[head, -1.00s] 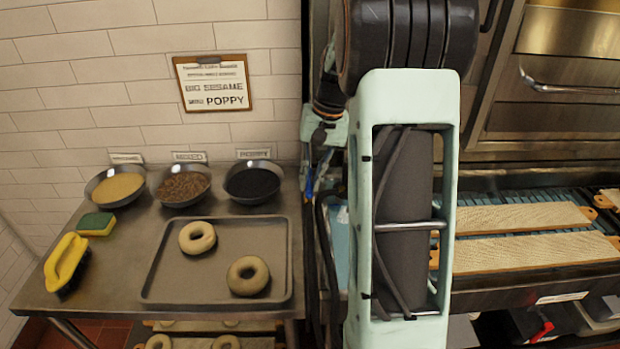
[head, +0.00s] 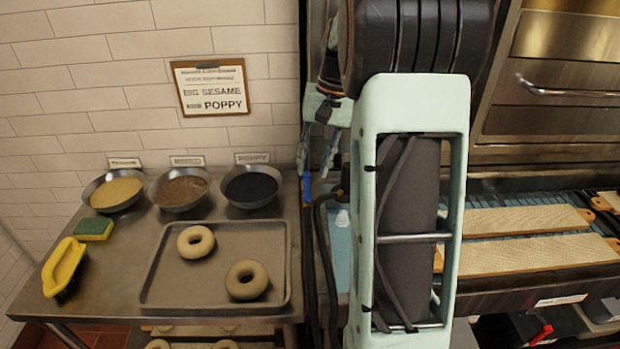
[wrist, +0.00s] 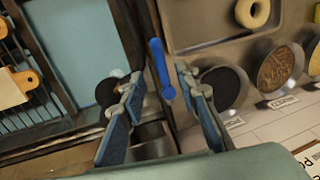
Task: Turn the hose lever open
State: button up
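The blue hose lever (wrist: 160,68) shows in the wrist view just beyond and between my fingertips, closer to neither side by much. It is a narrow bar, slightly tilted. My gripper (wrist: 159,79) is open, one finger on each side. I cannot tell whether either finger touches the lever. In the head view my gripper (head: 318,150) points down beside my large arm link, with a blue strip, likely the lever (head: 306,188), below it. The hose's outlet is not clearly visible.
A steel table on the left holds a tray (head: 160,293) with two bagels, several seed bowls, a sponge (head: 94,229) and a yellow-handled brush (head: 64,266). A dark hose (head: 322,250) hangs beside the table's right edge. Bagel boards (head: 530,262) lie on the right.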

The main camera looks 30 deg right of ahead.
notch_tip(320, 180, up, 6)
jog(key=d, duration=0.1)
jog(key=shift+s+d+r, duration=0.15)
jog(key=shift+s+r, duration=0.05)
jog(key=shift+s, duration=0.05)
dwell(0.4)
